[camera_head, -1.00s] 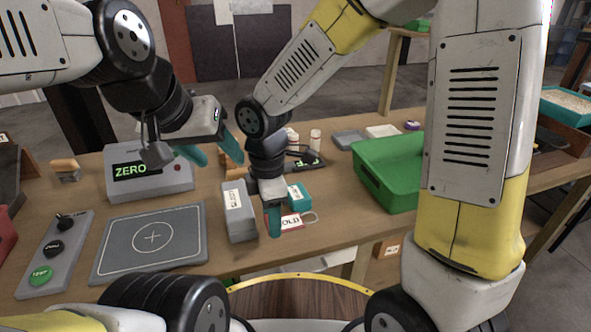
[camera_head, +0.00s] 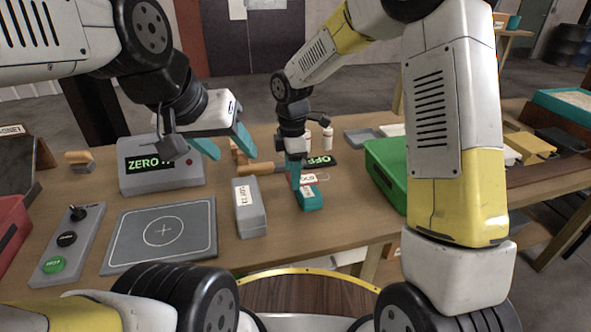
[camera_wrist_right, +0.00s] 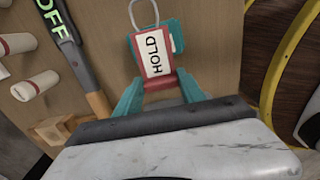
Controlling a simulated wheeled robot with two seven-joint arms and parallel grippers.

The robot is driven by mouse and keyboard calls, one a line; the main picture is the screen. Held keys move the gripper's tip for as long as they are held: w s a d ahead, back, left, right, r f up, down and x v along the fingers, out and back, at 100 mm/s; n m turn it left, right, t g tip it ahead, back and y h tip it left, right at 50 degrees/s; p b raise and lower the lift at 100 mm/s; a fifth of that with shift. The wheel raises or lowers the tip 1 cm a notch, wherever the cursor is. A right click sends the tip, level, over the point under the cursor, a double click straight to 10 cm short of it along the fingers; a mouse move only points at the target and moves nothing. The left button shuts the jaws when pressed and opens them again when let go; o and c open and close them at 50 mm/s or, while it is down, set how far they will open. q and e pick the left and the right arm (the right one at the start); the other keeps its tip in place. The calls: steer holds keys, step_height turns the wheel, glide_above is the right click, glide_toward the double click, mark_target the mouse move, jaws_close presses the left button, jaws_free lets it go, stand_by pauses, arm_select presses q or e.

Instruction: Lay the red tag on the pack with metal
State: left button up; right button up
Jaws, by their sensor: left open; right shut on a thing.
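My right gripper (camera_head: 296,180) is shut on the red tag (camera_head: 309,180), whose white label reads HOLD in the right wrist view (camera_wrist_right: 153,55); a grey loop sticks out from its end. The tag is just above or behind the teal pack (camera_head: 312,200); whether they touch I cannot tell. Part of the teal pack shows behind the tag in the wrist view (camera_wrist_right: 177,36). A grey pack (camera_head: 249,213) with a white label stands to its left. Neither pack visibly shows metal. My left gripper (camera_head: 228,149) is open and empty above the table, left of the packs.
A black wand (camera_head: 319,167) reading OFF, with a wooden handle, lies behind the packs. A ZERO display box (camera_head: 163,181), a crosshair plate (camera_head: 190,236) and a button panel (camera_head: 70,239) stand left. A green bin (camera_head: 383,163) is right, a red bin (camera_head: 12,228) far left.

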steer(key=shift+s+f, duration=0.1)
steer(key=shift+f, duration=1.55)
steer(key=shift+f, duration=0.1)
steer(key=o, duration=1.3)
steer(key=s+d+r+m+t, duration=0.1)
steer(key=d+r+m, duration=0.15)
steer(key=r, duration=0.65)
steer(key=s+d+r+m, duration=0.1)
steer(key=s+d+r, duration=0.15)
steer(key=r, duration=0.55)
steer(key=s+d+r+m+t, duration=0.1)
steer(key=s+d+r+m, duration=0.1)
steer(key=s+d+m, duration=0.2)
steer(key=s+d+r+m+t+y, duration=0.1)
steer(key=s+d+r+m+t, duration=0.1)
steer(key=s+d+m, duration=0.3)
steer(key=s+d+r+m+t+y, duration=0.1)
steer(key=s+d+r+m+t, duration=0.1)
steer(key=s+d+m, duration=0.3)
steer(key=shift+s+r+m, duration=0.1)
steer(key=shift+s+m, duration=0.45)
steer(key=shift+m, duration=0.35)
steer(key=shift+s+r+m, duration=0.1)
steer(key=shift+s+m, duration=0.4)
steer(key=shift+m, duration=0.35)
